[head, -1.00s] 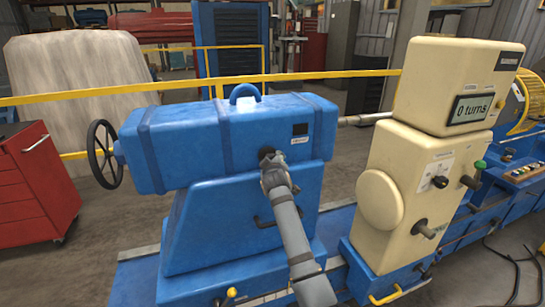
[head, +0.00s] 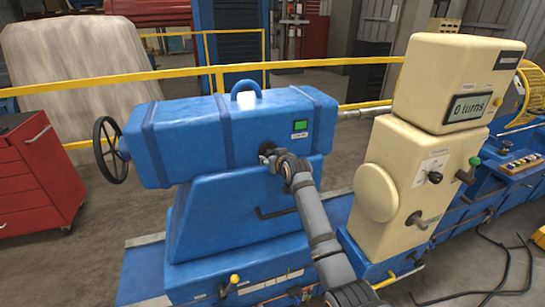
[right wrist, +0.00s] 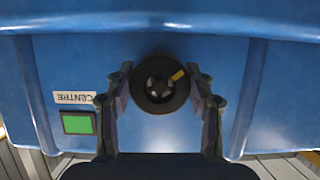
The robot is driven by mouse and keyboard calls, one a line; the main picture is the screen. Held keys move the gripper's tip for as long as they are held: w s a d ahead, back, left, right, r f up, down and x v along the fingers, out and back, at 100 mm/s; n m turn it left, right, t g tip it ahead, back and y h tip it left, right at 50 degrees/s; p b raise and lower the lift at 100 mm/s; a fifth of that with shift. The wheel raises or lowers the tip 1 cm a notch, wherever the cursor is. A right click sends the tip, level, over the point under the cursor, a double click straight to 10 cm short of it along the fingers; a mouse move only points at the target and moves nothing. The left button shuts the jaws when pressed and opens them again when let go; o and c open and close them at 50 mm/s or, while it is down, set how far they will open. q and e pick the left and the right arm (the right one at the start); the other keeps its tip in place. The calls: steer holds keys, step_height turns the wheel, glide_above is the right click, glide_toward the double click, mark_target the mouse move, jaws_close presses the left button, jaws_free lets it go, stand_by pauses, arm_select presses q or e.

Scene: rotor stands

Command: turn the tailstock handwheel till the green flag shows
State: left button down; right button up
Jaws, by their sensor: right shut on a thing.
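The blue tailstock (head: 185,140) stands on a blue pedestal, with a large black spoked wheel (head: 110,150) on its left end. A small round black wheel or knob on its front face shows in the right wrist view (right wrist: 161,84), with a yellow mark at its upper right. My right gripper (head: 270,156) is shut on this black wheel, one finger on each side in the right wrist view (right wrist: 161,76). The flag window (head: 300,125) is green; it also shows in the right wrist view (right wrist: 78,123) beside a "CENTRE" label. My left gripper is out of view.
A cream machine (head: 405,160) with a "0 turns" display (head: 474,107) stands close to the right of my arm. A bent handle (head: 276,213) sticks out of the pedestal (head: 215,215) below. A red drawer cabinet (head: 35,175) stands at left. A yellow rail (head: 185,76) runs behind.

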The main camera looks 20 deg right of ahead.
steer(key=shift+f, duration=0.15)
stand_by(0.4)
steer(key=o, duration=1.2)
steer(key=v, duration=1.2)
steer(key=shift+d, duration=0.15)
